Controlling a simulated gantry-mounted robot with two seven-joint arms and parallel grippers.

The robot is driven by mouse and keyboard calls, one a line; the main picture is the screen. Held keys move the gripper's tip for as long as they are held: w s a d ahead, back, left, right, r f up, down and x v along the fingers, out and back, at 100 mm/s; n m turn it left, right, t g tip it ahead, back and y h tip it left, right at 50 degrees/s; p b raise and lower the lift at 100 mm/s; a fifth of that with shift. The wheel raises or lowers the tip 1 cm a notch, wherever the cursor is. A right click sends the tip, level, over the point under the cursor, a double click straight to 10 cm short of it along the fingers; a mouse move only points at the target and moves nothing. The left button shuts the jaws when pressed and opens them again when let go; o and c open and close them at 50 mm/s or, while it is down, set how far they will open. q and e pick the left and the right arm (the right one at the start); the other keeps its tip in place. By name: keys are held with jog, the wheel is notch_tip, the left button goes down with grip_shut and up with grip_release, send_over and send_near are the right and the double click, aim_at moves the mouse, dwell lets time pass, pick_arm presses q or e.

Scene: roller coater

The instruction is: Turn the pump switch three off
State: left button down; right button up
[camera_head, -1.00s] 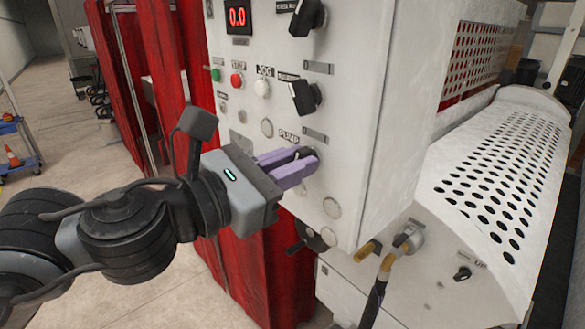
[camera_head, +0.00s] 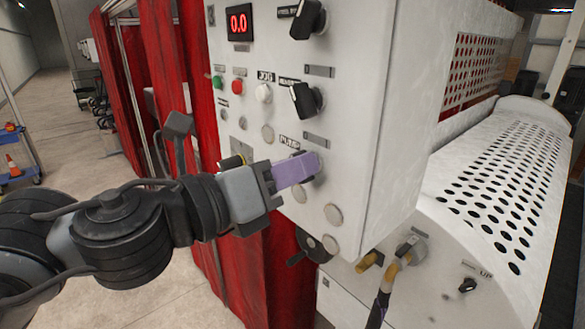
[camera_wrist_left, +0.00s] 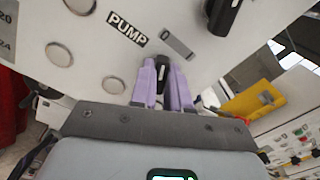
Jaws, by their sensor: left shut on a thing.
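The pump switch (camera_wrist_left: 163,72) is a black knob on the white control panel (camera_head: 352,120), below the label "PUMP". In the wrist view it sits between the two purple fingers of my left gripper (camera_wrist_left: 164,88), which is shut on it. In the head view my left gripper (camera_head: 306,166) reaches the panel from the left and its fingers hide most of the knob. The knob's exact angle is hard to tell. My right gripper is not in view.
Two other black knobs (camera_head: 306,99) (camera_head: 308,18) are above on the same panel, with green, red and white buttons (camera_head: 263,93) to their left. A perforated white cover (camera_head: 500,190) is at the right. Red curtains (camera_head: 180,70) hang behind the panel.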

pick_arm(q)
jog(key=shift+n, duration=0.3)
jog(key=c, duration=1.1)
grip_release()
jog(key=b+v, duration=0.3)
jog(key=v, duration=0.7)
jog(key=shift+s+a, duration=0.25)
jog(key=shift+a, duration=0.05)
